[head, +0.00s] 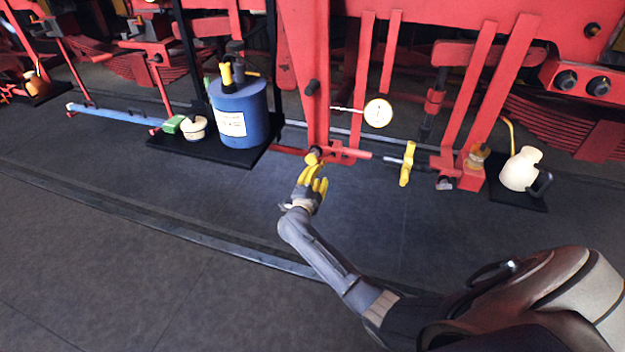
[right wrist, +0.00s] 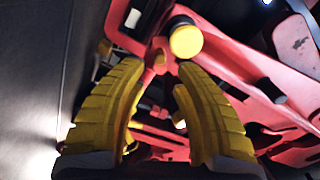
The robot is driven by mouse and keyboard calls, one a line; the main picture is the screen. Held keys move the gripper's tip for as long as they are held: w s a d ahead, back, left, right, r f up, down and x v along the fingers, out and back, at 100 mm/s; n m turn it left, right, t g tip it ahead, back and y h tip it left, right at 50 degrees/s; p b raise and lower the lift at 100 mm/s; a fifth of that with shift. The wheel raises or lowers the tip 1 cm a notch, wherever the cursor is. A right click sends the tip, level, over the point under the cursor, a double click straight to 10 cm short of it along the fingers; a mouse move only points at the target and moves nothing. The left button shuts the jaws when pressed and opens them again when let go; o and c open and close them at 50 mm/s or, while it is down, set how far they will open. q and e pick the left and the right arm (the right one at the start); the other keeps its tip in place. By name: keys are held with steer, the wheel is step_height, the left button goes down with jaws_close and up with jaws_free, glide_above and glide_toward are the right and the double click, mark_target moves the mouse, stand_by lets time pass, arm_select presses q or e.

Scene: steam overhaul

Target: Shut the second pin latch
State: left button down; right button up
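A pin with a yellow round end (head: 313,158) sits at the foot of a red upright. It shows large in the right wrist view as a yellow cap (right wrist: 186,41), just beyond my fingertips. My right gripper (head: 318,177) reaches up to it from below; its yellow fingers stand apart in the right wrist view (right wrist: 158,68), with red metal seen between and beyond them. I cannot tell whether they touch it. A yellow lever (head: 408,164) stands upright on the rod farther right, apart from the gripper. Which one is the second latch is unclear. My left gripper is out of view.
A blue drum (head: 238,115) stands on a dark mat left of the gripper. A round white gauge (head: 378,113) is above right, and a cream jug (head: 521,169) stands at the right. Red frame bars fill the back. The grey floor in front is clear.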

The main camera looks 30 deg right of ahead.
mark_target(323, 164)
steer(key=shift+x, duration=1.9)
steer(key=shift+w+d, duration=0.45)
steer(key=shift+d, duration=0.15)
steer(key=shift+o, duration=0.2)
steer(key=shift+d, duration=0.15)
steer(key=c, duration=0.6)
steer(key=shift+s+f, duration=0.1)
jaws_close()
steer(key=shift+d, duration=0.15)
steer(key=shift+r, duration=0.35)
